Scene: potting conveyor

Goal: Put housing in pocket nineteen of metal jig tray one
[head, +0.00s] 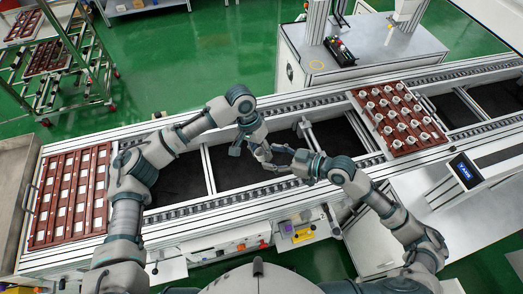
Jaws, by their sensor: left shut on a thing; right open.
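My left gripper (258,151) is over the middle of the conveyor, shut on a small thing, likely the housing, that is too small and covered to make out. My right gripper (278,158) is open, close beside the left one, with its fingers pointing left. A red-brown tray (33,238) with rows of pale square spots lies at the conveyor's left end. A second red-brown tray (398,153) at the right holds many whitish round parts. Both grippers are apart from both trays. I cannot tell which tray is number one, nor read pocket numbers.
The conveyor (185,209) runs across the view with dark open gaps between its rails. A small display (465,171) stands at its right front edge. A white cabinet (375,45) stands behind it. A green rack (85,75) with trays stands back left.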

